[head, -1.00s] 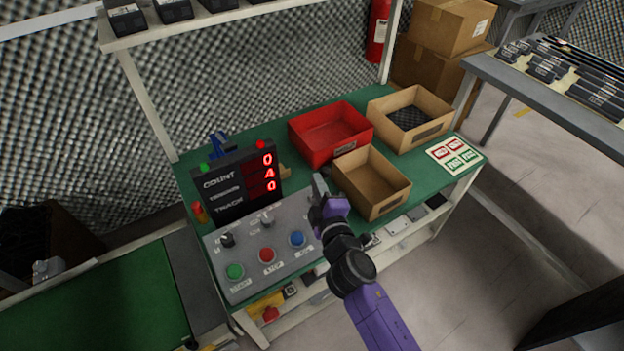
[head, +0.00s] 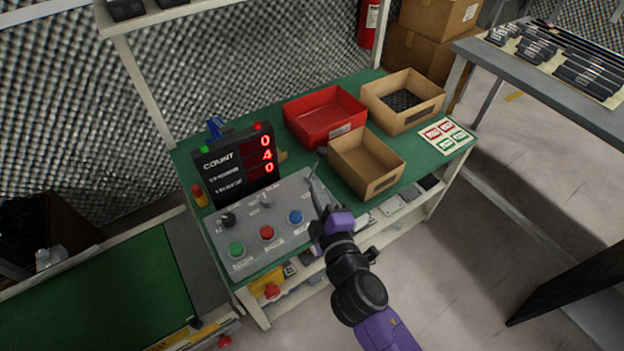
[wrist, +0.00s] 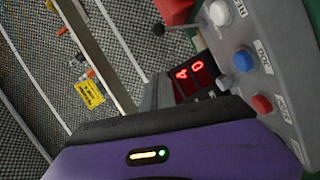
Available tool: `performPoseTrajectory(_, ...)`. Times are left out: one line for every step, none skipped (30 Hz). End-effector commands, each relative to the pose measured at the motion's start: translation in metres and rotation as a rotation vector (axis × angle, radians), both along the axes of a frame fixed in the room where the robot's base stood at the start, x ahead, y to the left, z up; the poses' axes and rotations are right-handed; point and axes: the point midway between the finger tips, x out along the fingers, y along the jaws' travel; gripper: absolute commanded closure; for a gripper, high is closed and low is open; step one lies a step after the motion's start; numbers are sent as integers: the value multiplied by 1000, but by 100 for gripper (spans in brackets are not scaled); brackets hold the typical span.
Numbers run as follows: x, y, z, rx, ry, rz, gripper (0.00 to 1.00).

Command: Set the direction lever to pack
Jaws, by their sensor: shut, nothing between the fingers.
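The grey control panel (head: 262,222) lies on the green bench, with a lever (head: 321,152) at its far right edge. The lever has a thin shaft and a dark round knob, which also shows in the wrist view (wrist: 158,30), pointing left from the panel. My gripper (head: 317,205) is shut and empty over the panel's right edge, just nearer than the lever. In the wrist view the fingers look apart from the lever knob. The lever's base is partly hidden in the head view, and its position markings are not readable.
A count display (head: 238,167) stands behind the panel. Green, red and blue buttons (head: 295,217), a black knob (head: 228,220) and a small silver switch (head: 265,200) sit on it. A cardboard box (head: 378,187) and red bin (head: 338,135) stand close on the right.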

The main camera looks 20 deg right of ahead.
Motion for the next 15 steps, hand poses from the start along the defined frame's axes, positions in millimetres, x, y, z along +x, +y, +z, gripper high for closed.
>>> performPoseTrajectory(-6, 0, 0, 0, 1, 0, 100)
performPoseTrajectory(-9, 1, 0, 0, 1, -1, 100)
performPoseTrajectory(-13, 1, 0, -1, 1, -1, 100)
performPoseTrajectory(-14, 1, 1, 0, 1, -1, 100)
performPoseTrajectory(-16, 1, 2, 0, 0, -1, 100)
performPoseTrajectory(-17, 1, 2, 0, 0, -1, 100)
performPoseTrajectory(-18, 1, 3, 0, 0, -1, 100)
performPoseTrajectory(-18, 1, 3, 0, 0, -1, 100)
performPoseTrajectory(-19, 1, 3, 0, 0, -1, 100)
performPoseTrajectory(-19, 1, 3, 0, 0, -1, 100)
performPoseTrajectory(-19, 1, 3, 0, 0, -1, 100)
performPoseTrajectory(-19, 1, 3, 0, 0, -1, 100)
performPoseTrajectory(-19, 1, 3, 0, 0, -1, 100)
performPoseTrajectory(-18, 1, 3, 0, 0, -1, 100)
performPoseTrajectory(-18, 1, 3, 0, 0, -1, 100)
